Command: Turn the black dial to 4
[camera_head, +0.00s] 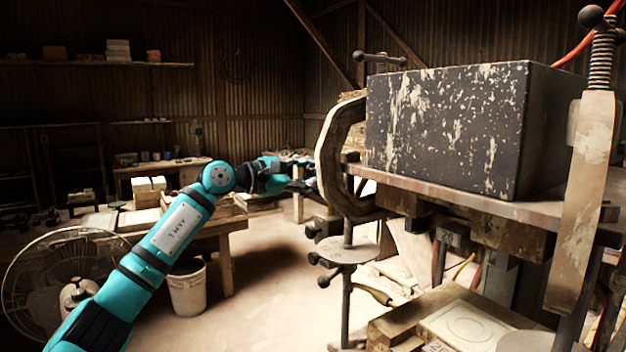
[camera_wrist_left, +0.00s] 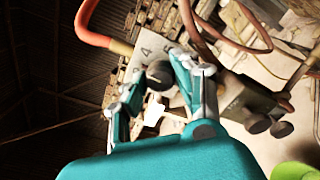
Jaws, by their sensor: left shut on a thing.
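The black dial (camera_wrist_left: 159,73) shows in the left wrist view, against a pale plate (camera_wrist_left: 151,43) with small dark numerals. One numeral above the dial, a 4 (camera_wrist_left: 145,50), looks readable; the others are too small or blurred to tell. Which number the dial points at cannot be made out. My left gripper (camera_wrist_left: 155,84) has its fingers on either side of the dial and is shut on it. In the head view my left gripper (camera_head: 299,172) reaches the left side of the press; the dial cannot be made out there. My right gripper is not in view.
The press has a large dark block (camera_head: 445,125) on its table and a curved pale frame (camera_head: 330,150) close beside my left gripper. In the wrist view an orange hose (camera_wrist_left: 95,30) and dark knobs (camera_wrist_left: 281,129) lie near. A fan (camera_head: 70,285) and bucket (camera_head: 187,290) stand at left.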

